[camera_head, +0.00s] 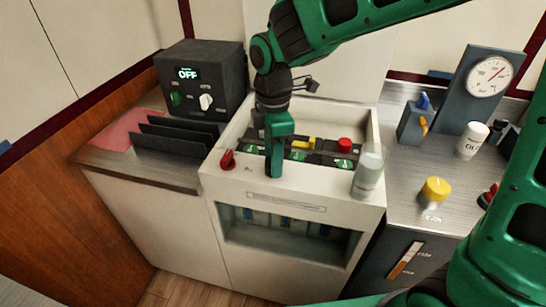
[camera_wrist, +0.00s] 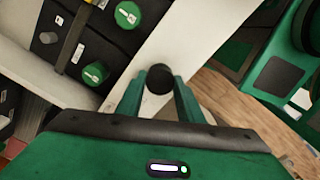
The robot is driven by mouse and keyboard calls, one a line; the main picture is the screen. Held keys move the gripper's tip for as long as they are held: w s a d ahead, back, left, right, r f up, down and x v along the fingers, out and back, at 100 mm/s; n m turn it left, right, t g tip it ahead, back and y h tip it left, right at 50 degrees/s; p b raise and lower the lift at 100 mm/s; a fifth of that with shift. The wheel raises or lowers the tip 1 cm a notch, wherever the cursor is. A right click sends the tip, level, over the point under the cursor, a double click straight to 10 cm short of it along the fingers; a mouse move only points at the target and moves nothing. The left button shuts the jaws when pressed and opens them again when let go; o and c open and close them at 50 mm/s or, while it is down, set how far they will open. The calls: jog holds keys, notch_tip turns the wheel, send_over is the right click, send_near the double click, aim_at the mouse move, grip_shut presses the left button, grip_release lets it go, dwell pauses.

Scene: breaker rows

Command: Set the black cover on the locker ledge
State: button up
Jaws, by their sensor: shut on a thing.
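My gripper (camera_head: 275,174) points down at the front rim of the white locker (camera_head: 225,185). In the wrist view my gripper (camera_wrist: 159,85) is shut on a small round black cover (camera_wrist: 160,78) between its fingertips. Behind the cover is the white locker ledge (camera_wrist: 190,42). I cannot tell whether the cover touches the ledge. In the head view the cover is hidden by the fingers.
Inside the locker top is a row of green breaker knobs (camera_head: 298,155) with a red knob (camera_head: 344,145). A red clip-like thing (camera_head: 227,160) sits left on the rim and a clear bottle (camera_head: 368,172) right. A dark OFF box (camera_head: 200,80) stands at the back left.

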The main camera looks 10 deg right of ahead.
jog(key=o, duration=1)
jog(key=shift+o, duration=0.2)
notch_tip(320, 180, up, 12)
